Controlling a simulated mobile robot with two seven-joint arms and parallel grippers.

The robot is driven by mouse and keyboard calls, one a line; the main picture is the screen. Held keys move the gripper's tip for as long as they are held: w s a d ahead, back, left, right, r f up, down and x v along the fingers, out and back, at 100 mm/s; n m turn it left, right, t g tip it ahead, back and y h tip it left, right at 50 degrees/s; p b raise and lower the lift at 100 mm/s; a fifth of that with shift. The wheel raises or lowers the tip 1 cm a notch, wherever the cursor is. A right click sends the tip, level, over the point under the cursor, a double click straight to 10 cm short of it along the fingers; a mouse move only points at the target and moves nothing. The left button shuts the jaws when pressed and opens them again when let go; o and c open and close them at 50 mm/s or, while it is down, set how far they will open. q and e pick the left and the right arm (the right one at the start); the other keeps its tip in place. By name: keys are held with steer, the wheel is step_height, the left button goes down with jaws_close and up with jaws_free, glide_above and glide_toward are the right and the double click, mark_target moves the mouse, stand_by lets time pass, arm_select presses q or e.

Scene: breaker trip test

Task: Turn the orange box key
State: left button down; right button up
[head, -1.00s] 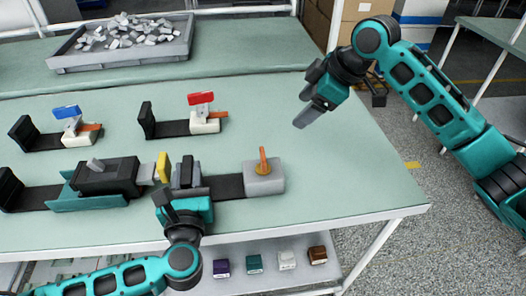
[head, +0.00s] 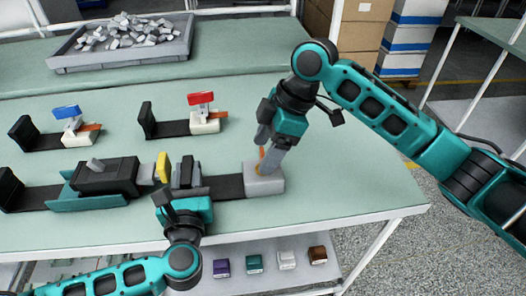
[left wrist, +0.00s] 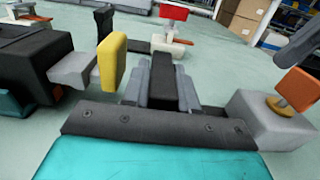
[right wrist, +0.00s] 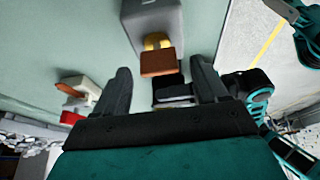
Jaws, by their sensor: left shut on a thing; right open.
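The orange key (head: 262,153) stands upright on a yellow disc on top of the grey box (head: 265,186), at the right end of the dark rail. It also shows in the left wrist view (left wrist: 299,88) and the right wrist view (right wrist: 158,63). My right gripper (head: 267,152) is open at the key, its fingers pointing down. In the right wrist view the key lies ahead of the gap between the fingers; no grip on it shows. My left gripper (head: 186,176) is shut on a black block (left wrist: 162,82) on the rail, left of the grey box.
A black device (head: 108,176) with a yellow plate (head: 163,167) sits left of my left gripper. Behind are fixtures with a blue top (head: 66,112) and a red top (head: 201,98). A grey tray (head: 120,60) of small parts is at the back. The table's right side is clear.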

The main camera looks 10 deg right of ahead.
steer(key=shift+x, duration=0.9)
steer(key=c, duration=1.1)
